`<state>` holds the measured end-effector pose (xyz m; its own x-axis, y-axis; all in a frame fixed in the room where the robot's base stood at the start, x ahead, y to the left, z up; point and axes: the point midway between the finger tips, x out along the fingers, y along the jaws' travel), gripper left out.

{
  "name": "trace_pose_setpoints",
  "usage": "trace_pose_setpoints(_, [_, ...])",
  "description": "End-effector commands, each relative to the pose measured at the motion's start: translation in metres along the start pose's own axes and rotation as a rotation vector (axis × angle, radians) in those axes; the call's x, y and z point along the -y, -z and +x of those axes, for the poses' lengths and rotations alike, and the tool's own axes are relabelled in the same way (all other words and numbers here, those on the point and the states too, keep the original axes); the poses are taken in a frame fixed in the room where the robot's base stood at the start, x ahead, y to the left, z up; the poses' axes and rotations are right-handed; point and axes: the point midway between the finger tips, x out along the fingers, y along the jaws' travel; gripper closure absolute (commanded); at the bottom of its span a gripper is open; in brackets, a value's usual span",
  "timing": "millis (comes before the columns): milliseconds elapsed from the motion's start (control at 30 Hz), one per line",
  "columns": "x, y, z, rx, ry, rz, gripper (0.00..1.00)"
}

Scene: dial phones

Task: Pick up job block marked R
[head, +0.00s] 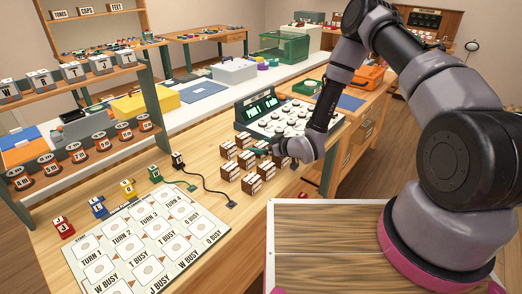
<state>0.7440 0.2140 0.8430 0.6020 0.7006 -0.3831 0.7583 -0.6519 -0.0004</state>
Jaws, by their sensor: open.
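Several brown blocks with white label faces (228,171) stand in a cluster on the wooden table. Their letters are too small to read, so I cannot tell which one, if any, is marked R. My gripper (268,149) reaches down from the right over the back right of this cluster. It is small and partly merges with the dark things behind it. Its jaws are open, and I see no block held between them. Pale lettered blocks (73,72) stand on the upper shelf at left; one has a letter that may be R.
A green console with pale round dials (285,118) stands just behind the cluster. A printed board (150,240) with TURN and BUSY spaces lies in front left. Small coloured lettered pieces (97,207) and a black cable (205,188) lie near it. Bare tabletop lies right of the board.

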Motion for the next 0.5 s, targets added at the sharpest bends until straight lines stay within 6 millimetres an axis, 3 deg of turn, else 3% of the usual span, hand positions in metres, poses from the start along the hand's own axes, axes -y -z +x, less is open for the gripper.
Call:
trace_pose_setpoints(100, [0.0,0.0,-0.0003,0.0,0.0,0.0,0.04])
trace_pose_setpoints(333, [0.0,0.0002,-0.0004,0.0,0.0,0.0,0.9])
trace_pose_setpoints(500, [0.0,0.0004,-0.0004,-0.001,0.0,-0.001,0.9])
